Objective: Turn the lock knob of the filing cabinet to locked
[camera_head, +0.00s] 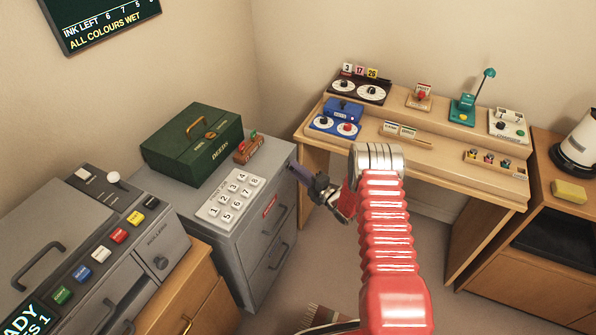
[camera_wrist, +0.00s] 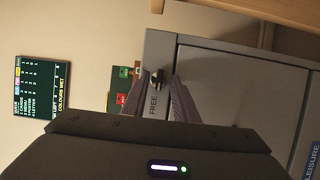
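The grey filing cabinet (camera_head: 236,237) stands left of centre in the head view, its drawer fronts facing right. My gripper (camera_head: 299,173) is at the upper part of that front, where the arm end hides the lock area. In the wrist view, turned sideways, the small dark lock knob (camera_wrist: 156,79) is on the grey cabinet front (camera_wrist: 235,85), with the word FREE beside it. My gripper (camera_wrist: 161,82) has its grey-purple fingers towards the knob. They look apart, one on each side of it; contact cannot be made out.
A green deeds box (camera_head: 193,143), a white number pad (camera_head: 236,199) and a small red-and-green item (camera_head: 248,148) are on the cabinet. A grey machine (camera_head: 158,247) stands left; a wooden desk (camera_head: 455,172) with small devices stands right. Floor shows between cabinet and desk.

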